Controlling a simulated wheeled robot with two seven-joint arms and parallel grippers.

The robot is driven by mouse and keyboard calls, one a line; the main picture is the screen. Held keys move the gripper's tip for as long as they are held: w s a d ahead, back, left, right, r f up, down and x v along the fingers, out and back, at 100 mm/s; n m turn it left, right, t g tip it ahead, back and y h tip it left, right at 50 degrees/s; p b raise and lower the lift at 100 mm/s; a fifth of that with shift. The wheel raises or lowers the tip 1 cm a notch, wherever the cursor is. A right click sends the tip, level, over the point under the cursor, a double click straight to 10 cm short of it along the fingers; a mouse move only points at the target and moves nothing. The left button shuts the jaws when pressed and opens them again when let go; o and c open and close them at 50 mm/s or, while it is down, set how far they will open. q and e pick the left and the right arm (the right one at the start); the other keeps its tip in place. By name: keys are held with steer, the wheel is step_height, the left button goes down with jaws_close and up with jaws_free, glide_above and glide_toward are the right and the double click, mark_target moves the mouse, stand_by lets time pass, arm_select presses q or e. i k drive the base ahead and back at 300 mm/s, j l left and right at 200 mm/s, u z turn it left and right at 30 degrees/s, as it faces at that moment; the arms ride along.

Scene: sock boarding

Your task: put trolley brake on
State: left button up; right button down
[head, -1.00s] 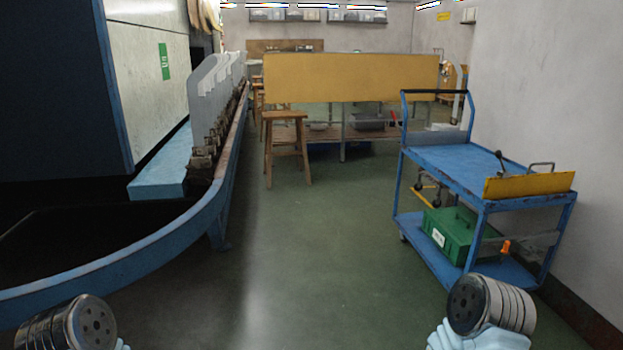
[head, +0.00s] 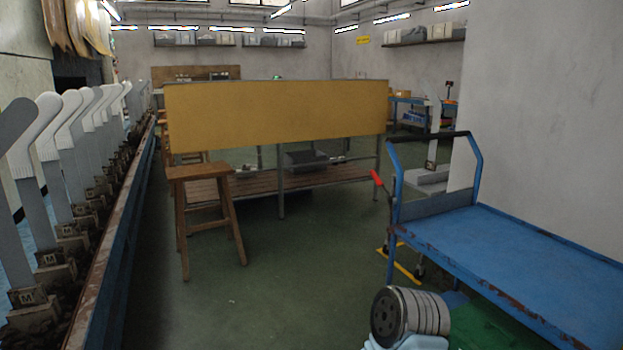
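A blue trolley (head: 560,258) with worn edges stands at the right, close to me. Its push handle (head: 437,136), with a dark grip on top, is at its far end. A red-gripped lever (head: 377,178) slants beside the left handle post; I cannot tell whether it belongs to the trolley or is the brake. A yellow bar (head: 402,265) lies low by a caster (head: 419,272) at the far end. A silver round link of my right arm shows at the bottom, in front of the trolley. Neither gripper's fingers are in view.
A wooden stool (head: 202,172) and a bench with a yellow panel (head: 275,115) stand ahead. A blue-railed line of grey upright boards (head: 70,150) runs along the left. Green floor (head: 270,290) is clear in the middle. A green crate (head: 490,332) sits under the trolley top.

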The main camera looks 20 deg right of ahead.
mark_target(392, 201)
steer(key=i+j+z, duration=0.1)
steer(key=i+z, duration=0.2)
steer(key=i, duration=0.25)
steer(key=i+j+z, duration=0.25)
steer(key=i, duration=0.25)
steer(key=i+j+z, duration=0.3)
steer(key=i, duration=0.2)
steer(key=i+j+z, duration=0.85)
steer(key=l, duration=0.2)
